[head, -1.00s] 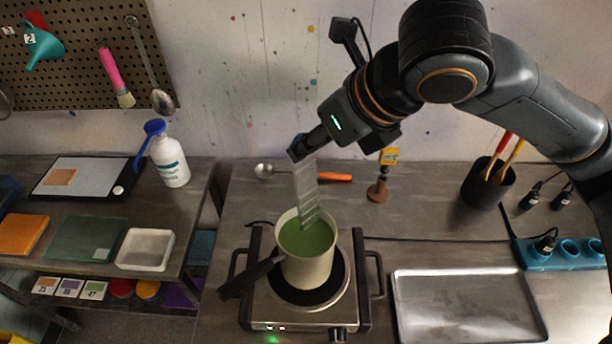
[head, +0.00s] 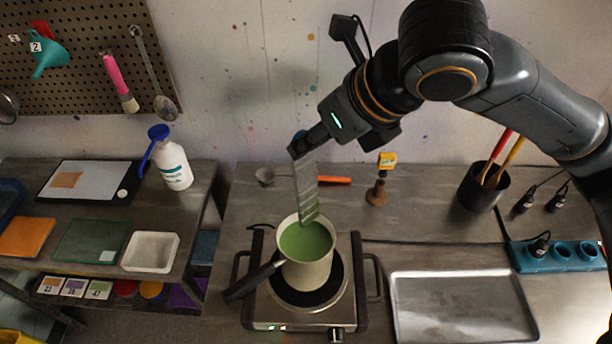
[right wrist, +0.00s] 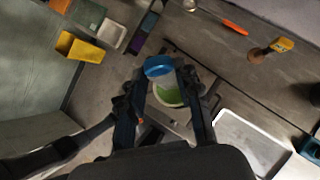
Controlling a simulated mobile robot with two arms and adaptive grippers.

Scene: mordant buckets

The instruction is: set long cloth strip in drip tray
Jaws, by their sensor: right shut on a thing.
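My right gripper (head: 303,149) is shut on the upper end of the long cloth strip (head: 307,188). The strip is pale and greyish and hangs nearly straight down over the pot (head: 306,272) of green liquid. Its lower end overlaps the pot's far rim; I cannot tell whether it touches the liquid. In the right wrist view my fingers (right wrist: 163,78) have a blue piece (right wrist: 158,66) between them, with the green liquid beyond. The metal drip tray (head: 400,318) lies empty at the lower right; it also shows in the right wrist view (right wrist: 222,122). My left gripper is out of view.
The pot stands on a hot plate (head: 347,316), its dark handle pointing left. Bare worktop lies between stamp and tray.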

